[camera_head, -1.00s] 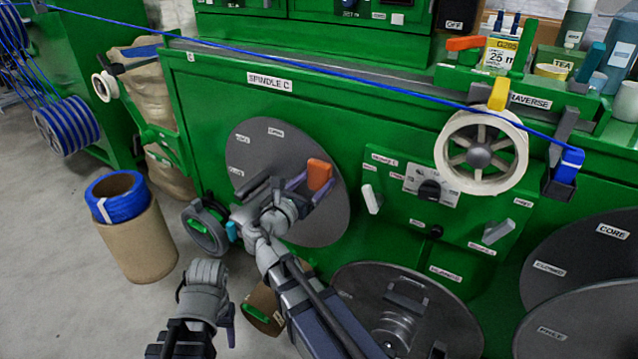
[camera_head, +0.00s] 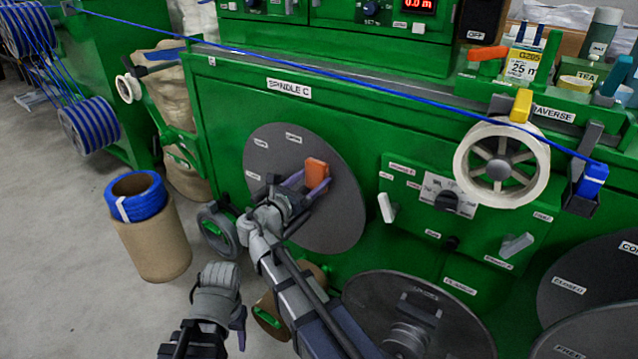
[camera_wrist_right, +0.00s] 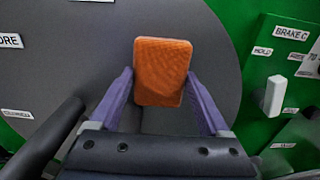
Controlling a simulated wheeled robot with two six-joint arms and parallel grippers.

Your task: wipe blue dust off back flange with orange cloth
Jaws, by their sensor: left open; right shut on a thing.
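The back flange (camera_head: 338,215) is a large grey disc with small white labels on the green machine under the SPINDLE C sign. The orange cloth (camera_head: 316,172) is a small folded block in front of the flange's upper part; it also shows in the right wrist view (camera_wrist_right: 162,72). My right gripper (camera_head: 302,186) is shut on the cloth, with purple fingers at its sides in the wrist view. I cannot tell whether the cloth touches the flange. I see no clear blue dust; my arm hides the lower left of the disc. My left gripper (camera_head: 240,325) is open and empty, low at the left.
A blue cable (camera_head: 330,78) runs taut across the machine front to a guide at the right. A white spoked wheel (camera_head: 500,168) and a brake panel (camera_head: 455,210) stand right of the flange. A cardboard drum with a blue coil (camera_head: 145,230) stands on the floor at left.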

